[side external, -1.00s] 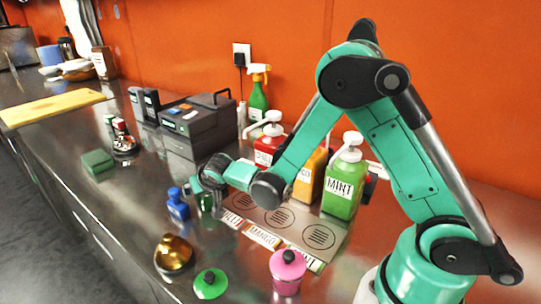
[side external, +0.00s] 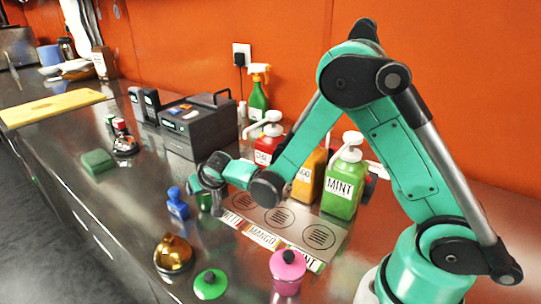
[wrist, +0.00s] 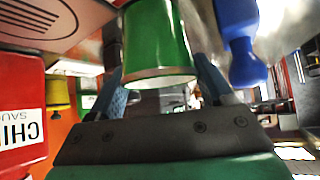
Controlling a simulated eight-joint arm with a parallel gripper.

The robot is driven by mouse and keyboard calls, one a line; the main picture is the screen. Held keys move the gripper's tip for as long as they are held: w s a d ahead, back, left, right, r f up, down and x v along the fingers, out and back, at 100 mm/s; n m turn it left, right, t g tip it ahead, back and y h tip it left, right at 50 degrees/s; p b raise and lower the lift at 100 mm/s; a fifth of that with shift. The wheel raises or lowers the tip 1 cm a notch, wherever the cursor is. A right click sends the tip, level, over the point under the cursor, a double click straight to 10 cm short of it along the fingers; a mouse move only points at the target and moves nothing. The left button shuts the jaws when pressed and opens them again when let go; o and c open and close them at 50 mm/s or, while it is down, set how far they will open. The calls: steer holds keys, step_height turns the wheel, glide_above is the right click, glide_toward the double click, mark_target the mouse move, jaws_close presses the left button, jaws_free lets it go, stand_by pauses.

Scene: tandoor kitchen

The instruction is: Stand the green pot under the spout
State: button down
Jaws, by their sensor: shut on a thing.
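The green pot (side external: 204,201) is between the fingers of my gripper (side external: 208,196), which is shut on it. In the wrist view the pot (wrist: 158,42) fills the space between the two fingers (wrist: 162,82), its pale rim toward the camera. I cannot tell whether its base touches the counter. Three pump bottles with white spouts stand along the wall: a green MINT bottle (side external: 342,185), an orange one (side external: 309,178) and a red one (side external: 266,150). In front lies a plate (side external: 300,222) with three printed circles and labels. The pot is just left of the plate's CHILLI end.
A blue bottle-shaped thing (side external: 177,205) stands close left of the pot. A brass pot (side external: 173,256), a green lid (side external: 210,284) and a lidded pink pot (side external: 287,272) are in front. A dark printer-like box (side external: 196,128) stands behind. The plate's circles are bare.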

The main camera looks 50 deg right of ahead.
step_height(320, 180, up, 19)
steer(key=s+d+f+m+g+h, duration=0.3)
steer(key=s+f+m+g, duration=0.1)
steer(key=s+f+m, duration=0.3)
steer(key=s+d+f+m+g+h, duration=0.2)
steer(key=s+d+f+m+g, duration=0.15)
steer(key=s+m, duration=0.4)
steer(key=shift+n+g, duration=0.35)
steer(key=shift+n, duration=0.2)
steer(key=shift+s+a+f, duration=0.1)
steer(key=shift+s+f, duration=0.15)
steer(key=shift+f, duration=1.1)
steer(key=shift+s+a+f, duration=0.1)
steer(key=shift+s+f, duration=0.15)
steer(key=shift+f, duration=1.1)
steer(key=shift+s+f, duration=0.25)
steer(key=shift+f, duration=1.1)
steer(key=shift+f, duration=0.1)
jaws_free()
